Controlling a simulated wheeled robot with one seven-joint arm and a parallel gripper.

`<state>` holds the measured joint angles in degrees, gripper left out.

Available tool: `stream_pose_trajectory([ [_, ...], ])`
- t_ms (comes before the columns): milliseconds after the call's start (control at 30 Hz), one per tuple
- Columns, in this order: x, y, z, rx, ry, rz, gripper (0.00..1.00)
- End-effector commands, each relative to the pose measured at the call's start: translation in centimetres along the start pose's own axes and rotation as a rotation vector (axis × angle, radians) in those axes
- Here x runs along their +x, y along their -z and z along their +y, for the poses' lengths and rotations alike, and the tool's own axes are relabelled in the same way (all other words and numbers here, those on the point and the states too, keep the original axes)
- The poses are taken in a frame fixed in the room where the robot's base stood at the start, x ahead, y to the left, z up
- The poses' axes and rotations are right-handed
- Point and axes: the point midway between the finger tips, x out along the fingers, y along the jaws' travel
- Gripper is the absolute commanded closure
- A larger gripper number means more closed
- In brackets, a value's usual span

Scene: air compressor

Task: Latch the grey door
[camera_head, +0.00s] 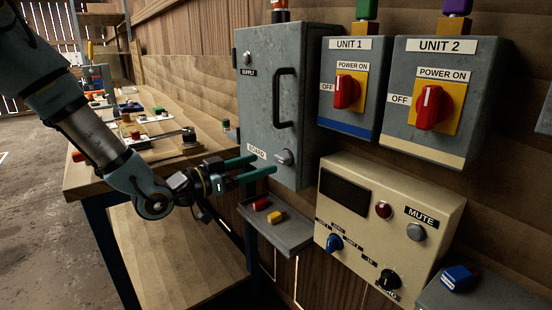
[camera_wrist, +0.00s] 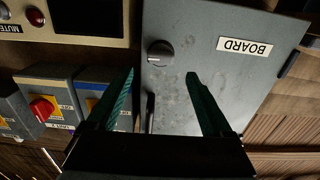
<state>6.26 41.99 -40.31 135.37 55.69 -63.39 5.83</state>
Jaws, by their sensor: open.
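The grey door (camera_head: 266,100) is the front of a wall cabinet, with labels SUPPLY at its top and BOARD at its bottom. It looks closed, but I cannot tell whether a small gap is left. A dark bar handle (camera_head: 284,98) is on its right half. A grey knob (camera_head: 284,157) sits at its lower right; it also shows in the wrist view (camera_wrist: 160,54). My gripper (camera_head: 262,164) is open and empty, its green fingers pointing at the door's lower part. In the wrist view the knob appears between and beyond the fingertips (camera_wrist: 160,76), with no contact visible.
Right of the door are the UNIT 1 box (camera_head: 354,85) and UNIT 2 box (camera_head: 440,95) with red switches. A beige panel (camera_head: 388,213) is below right. A small grey shelf (camera_head: 285,232) holds red and yellow pieces under the gripper. A wooden workbench (camera_head: 85,178) stands left.

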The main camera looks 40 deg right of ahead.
Motion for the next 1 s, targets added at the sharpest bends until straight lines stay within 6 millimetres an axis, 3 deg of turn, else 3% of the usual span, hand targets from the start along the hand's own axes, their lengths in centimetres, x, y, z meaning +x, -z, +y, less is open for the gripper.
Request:
stream_pose_trajectory([
  [100,2.4,0.2,0.1,-0.002,-0.002,0.000,0.15],
  [300,5.0,0.1,0.0,0.000,0.000,-0.001,0.15],
  [733,6.0,-0.1,0.0,-0.001,0.002,-0.002,0.15],
  [1000,6.0,-0.1,0.0,-0.001,0.002,-0.003,0.44],
])
